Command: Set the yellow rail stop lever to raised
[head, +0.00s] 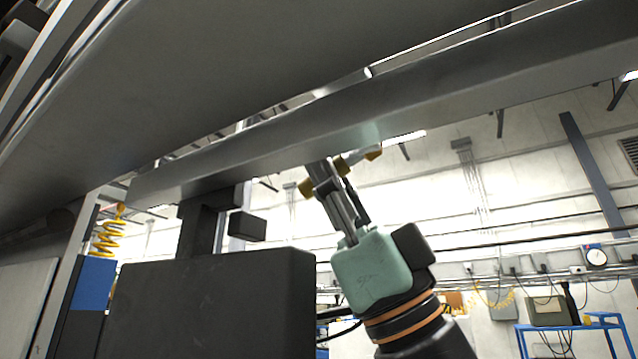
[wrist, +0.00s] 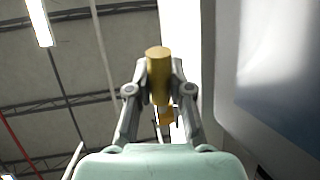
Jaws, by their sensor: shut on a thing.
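The yellow lever handle (wrist: 157,80) is a short, thick cylinder between the two fingers of my gripper (wrist: 159,92) in the wrist view. The gripper is shut on it. A second, smaller yellow piece (wrist: 167,115) shows behind and below it. In the head view my gripper (head: 322,180) reaches up from below to just under a grey beam. A yellow end of the lever (head: 306,188) sticks out left of the fingers. A pale piece with a yellow tip (head: 373,153) shows to their right. The fingers partly hide the lever, and I cannot tell its set position.
The long grey beam (head: 420,95) crosses just above my gripper. A large grey panel (head: 200,70) hangs overhead. A blue bench (head: 570,330) stands far off at the right.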

